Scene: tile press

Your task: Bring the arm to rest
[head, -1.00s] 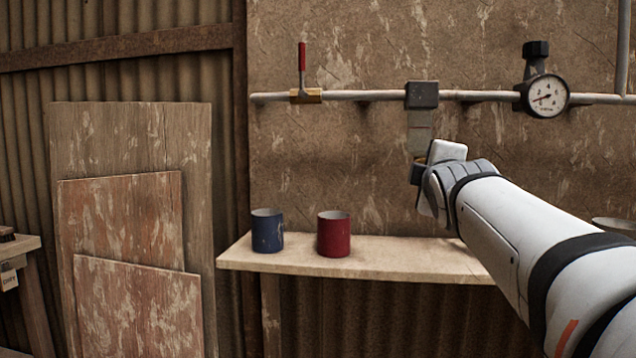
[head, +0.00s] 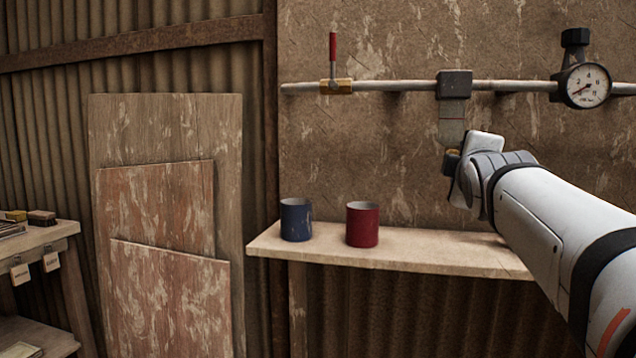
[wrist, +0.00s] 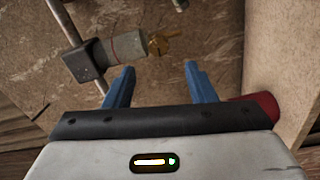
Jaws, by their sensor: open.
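My arm reaches in from the right in the head view, with my gripper (head: 455,165) in front of the wall, above the wooden shelf (head: 440,247). In the wrist view the two blue fingers of my gripper (wrist: 160,75) stand apart, with nothing held between them. Beyond the fingertips is a grey cylinder (wrist: 127,48) with a brass fitting (wrist: 160,43) at its end. The cylinder hangs from the dark block (head: 454,84) on the wall pipe; in the head view my gripper partly hides its lower end.
A blue mug (head: 296,221) and a red mug (head: 362,226) stand on the shelf, left of my arm. The pipe carries a red-handled valve (head: 333,65) and a gauge (head: 586,86). Boards (head: 165,290) lean at left, beside a small rack (head: 40,238).

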